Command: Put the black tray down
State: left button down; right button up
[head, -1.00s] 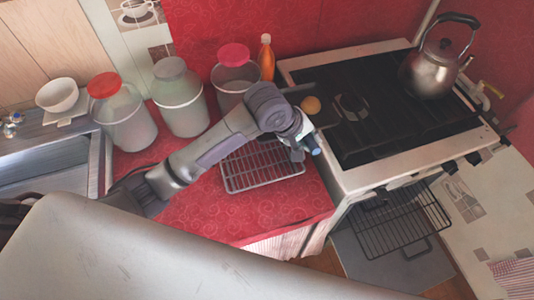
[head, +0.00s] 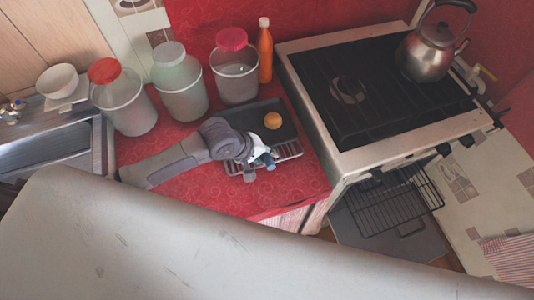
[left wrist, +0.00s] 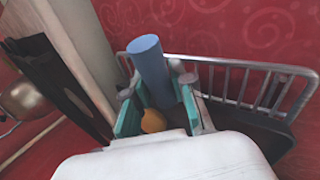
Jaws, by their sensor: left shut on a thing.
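The black tray (head: 258,112) is over the back part of the wire rack (head: 291,151) on the red counter, with a round orange thing (head: 272,121) on it. I cannot tell whether the tray touches the rack. My left gripper (head: 262,160) is at the tray's near side, shut on a blue cylindrical part that looks like its handle. In the left wrist view, this blue part (left wrist: 150,65) sticks out between the teal fingers, the orange thing (left wrist: 153,121) shows behind them, and the tray (left wrist: 268,135) is mostly hidden. My right gripper is not in view.
Several lidded jars (head: 180,90) and an orange bottle (head: 265,52) stand behind the tray. The stove (head: 375,95) with a kettle (head: 427,50) is to the right. A sink (head: 55,145) is at the left. The counter's front strip is bare.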

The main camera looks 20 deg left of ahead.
pick_arm(q)
jog(key=c, duration=1)
grip_release()
jog(key=v, duration=1.2)
